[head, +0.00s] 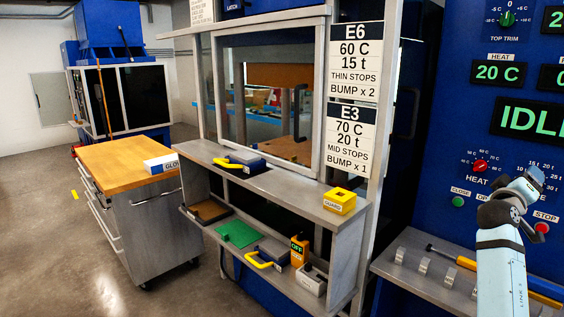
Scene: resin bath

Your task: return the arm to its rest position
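My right arm (501,270) comes up from the bottom right edge, in front of the blue control panel (449,150). Its upper end bends to the right and stands in front of the panel, close to the STOP button (542,227). I cannot make out the fingers of my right gripper there, so whether it is open or shut does not show. Nothing held can be seen. My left arm and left gripper are not in view.
A grey shelf unit (285,187) holds a yellow GUARD block (339,201) and several tools. A lower ledge (405,268) with metal rings and a yellow-handled tool (452,257) lies left of my arm.

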